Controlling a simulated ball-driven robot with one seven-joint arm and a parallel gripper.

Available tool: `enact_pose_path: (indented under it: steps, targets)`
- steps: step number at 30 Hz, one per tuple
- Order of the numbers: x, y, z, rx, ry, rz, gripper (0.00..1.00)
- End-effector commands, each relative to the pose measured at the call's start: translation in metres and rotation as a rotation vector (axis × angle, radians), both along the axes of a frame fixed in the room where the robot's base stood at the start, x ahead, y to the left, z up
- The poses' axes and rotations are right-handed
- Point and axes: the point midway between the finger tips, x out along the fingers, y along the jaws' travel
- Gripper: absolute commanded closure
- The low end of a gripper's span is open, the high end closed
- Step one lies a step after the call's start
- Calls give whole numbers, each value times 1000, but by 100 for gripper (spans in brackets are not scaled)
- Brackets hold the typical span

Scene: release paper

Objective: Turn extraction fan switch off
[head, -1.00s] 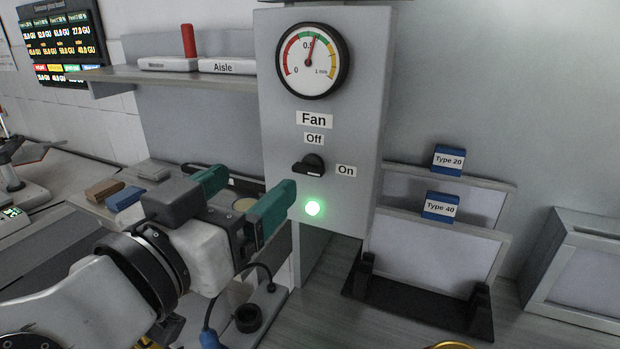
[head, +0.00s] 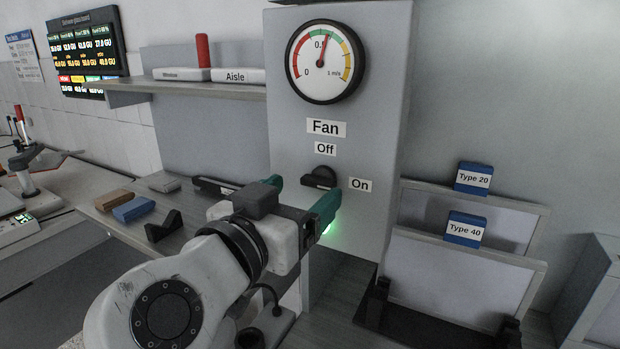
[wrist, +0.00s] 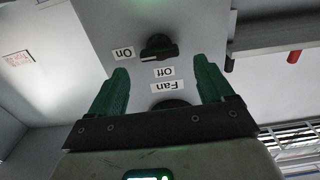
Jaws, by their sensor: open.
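The fan switch is a black rotary knob (head: 319,178) on a grey panel (head: 385,120), below the "Fan" and "Off" labels and left of the "On" label (head: 360,184). Its handle lies about level, with its marked edge towards "On". The knob also shows in the wrist view (wrist: 157,47), upside down, between and beyond the fingertips. My gripper (head: 302,199) is open, with green fingers either side of the knob's line and nothing between them. It looks close to the panel; I see no clear contact.
A gauge (head: 325,62) sits above the switch, its needle in the green. A shelf (head: 190,86) juts out at left. Framed boards tagged "Type 20" (head: 473,178) and "Type 40" (head: 464,229) stand at right. Small blocks (head: 134,208) lie on the bench at left.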

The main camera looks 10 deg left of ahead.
Motion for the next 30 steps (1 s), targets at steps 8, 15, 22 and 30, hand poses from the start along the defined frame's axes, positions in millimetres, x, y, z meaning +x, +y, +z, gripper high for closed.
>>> enact_pose_path:
  steps: [8, 15, 22, 30]
  targets:
    - [30, -11, 1, 1, 0, 1, 19]
    - [34, -12, 0, 1, 0, 1, 19]
    - [33, -12, 0, 1, 0, 1, 30]
    - [33, -12, 0, 1, 0, 1, 56]
